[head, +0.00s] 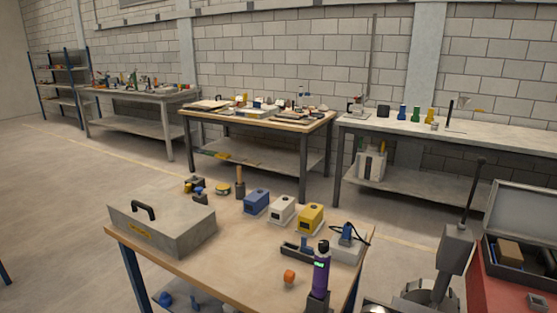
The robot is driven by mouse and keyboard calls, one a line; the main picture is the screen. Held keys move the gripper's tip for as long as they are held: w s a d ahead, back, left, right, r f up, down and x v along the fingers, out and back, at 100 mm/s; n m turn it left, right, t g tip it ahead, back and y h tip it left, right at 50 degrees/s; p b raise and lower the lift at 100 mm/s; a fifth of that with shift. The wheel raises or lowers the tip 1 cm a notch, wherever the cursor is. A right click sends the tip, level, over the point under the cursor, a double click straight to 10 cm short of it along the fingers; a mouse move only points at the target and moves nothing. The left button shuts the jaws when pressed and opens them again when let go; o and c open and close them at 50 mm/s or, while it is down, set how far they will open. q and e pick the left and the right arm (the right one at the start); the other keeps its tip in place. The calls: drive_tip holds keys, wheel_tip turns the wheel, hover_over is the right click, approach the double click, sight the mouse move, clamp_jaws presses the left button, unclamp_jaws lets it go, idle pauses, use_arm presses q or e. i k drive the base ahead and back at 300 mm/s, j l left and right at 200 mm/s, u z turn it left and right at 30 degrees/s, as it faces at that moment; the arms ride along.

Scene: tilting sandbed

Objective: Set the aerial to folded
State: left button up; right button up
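I cannot tell for certain which thing is the aerial. A tall thin upright rod (374,55) rises against the wall at the back of the right bench, beside a small device (356,104). Whether the rod is fixed to that device is too small to tell. A purple handheld device (321,277) with a green display and a black top stands upright in a dark holder at the front table's right corner. A dark thin rod (474,190) sticks up, slightly tilted, from a grey block (456,249) at the right.
The front table (225,265) bears a grey case (163,229), blue (256,201), white (282,209) and yellow (311,218) boxes, and an orange lump (289,276). A red cabinet (490,285) carries an open case at right. Floor (60,215) at left is clear.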

sight(482, 161)
drive_tip(key=z, duration=1.35)
drive_tip(key=l+u, duration=0.2)
drive_tip(key=l, duration=0.15)
drive_tip(key=k, duration=0.05)
